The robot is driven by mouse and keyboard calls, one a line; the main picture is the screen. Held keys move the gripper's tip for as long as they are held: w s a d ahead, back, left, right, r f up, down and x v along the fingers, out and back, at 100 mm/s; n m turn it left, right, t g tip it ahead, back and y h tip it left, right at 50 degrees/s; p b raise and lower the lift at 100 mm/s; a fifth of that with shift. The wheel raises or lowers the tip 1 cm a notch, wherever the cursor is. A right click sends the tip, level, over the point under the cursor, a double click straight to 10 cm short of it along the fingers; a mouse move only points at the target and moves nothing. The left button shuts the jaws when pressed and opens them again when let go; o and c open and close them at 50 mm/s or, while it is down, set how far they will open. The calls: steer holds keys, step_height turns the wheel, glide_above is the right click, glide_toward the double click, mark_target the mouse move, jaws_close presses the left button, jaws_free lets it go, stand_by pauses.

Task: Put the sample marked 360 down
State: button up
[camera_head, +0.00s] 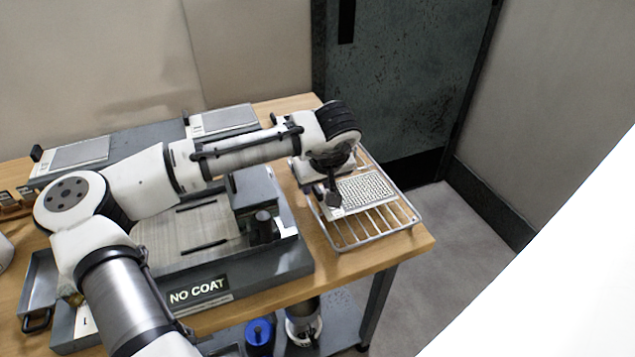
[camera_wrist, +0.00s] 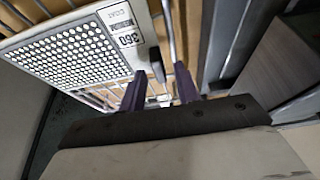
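The sample marked 360 (camera_head: 365,190) is a white plate covered in small round dots. It appears to lie on the wire rack (camera_head: 385,228) at the table's right end. In the wrist view the plate (camera_wrist: 72,55) shows its label reading 360 (camera_wrist: 124,36) and a small dark tab on its near edge. My gripper (camera_head: 334,198) is at the plate's left end in the head view. In the wrist view my gripper (camera_wrist: 158,82) has its two dark fingers apart, with rack wires visible between them. The tab is between the fingertips with gaps beside it.
A grey machine labelled NO COAT (camera_head: 198,292) stands left of the rack. Two flat pale-topped units (camera_head: 80,153) are at the back of the wooden table (camera_head: 400,250). A blue-lidded container (camera_head: 259,333) is on the shelf below. Bare rack wires surround the plate's front.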

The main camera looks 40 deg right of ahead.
steer(key=b+v, duration=0.1)
steer(key=v, duration=1.1)
steer(key=shift+s, duration=0.1)
